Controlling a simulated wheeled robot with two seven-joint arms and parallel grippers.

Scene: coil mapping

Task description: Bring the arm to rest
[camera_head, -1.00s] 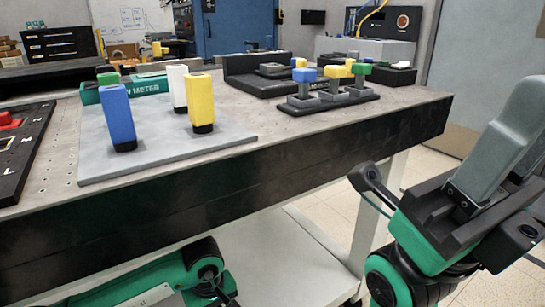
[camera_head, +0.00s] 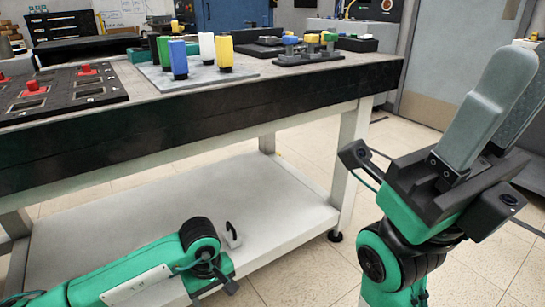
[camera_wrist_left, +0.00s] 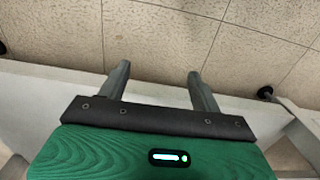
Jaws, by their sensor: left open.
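In the left wrist view my left gripper (camera_wrist_left: 158,72) is open and empty, its two grey fingers apart above pale floor tiles. In the head view my left arm comes in low from the left, in front of the bench's lower shelf; its fingers cannot be made out there. My right gripper (camera_head: 522,65) is raised at the right, its grey fingers pointing up. One finger overlaps the other, so its opening cannot be judged. Nothing shows in its grasp.
The black-edged bench (camera_head: 200,137) carries a grey board (camera_head: 215,78) with blue, green, white and yellow blocks, and a black panel (camera_head: 60,98) with red knobs. Below is a white shelf (camera_head: 130,215). Tiled floor (camera_head: 290,270) lies open between my arms.

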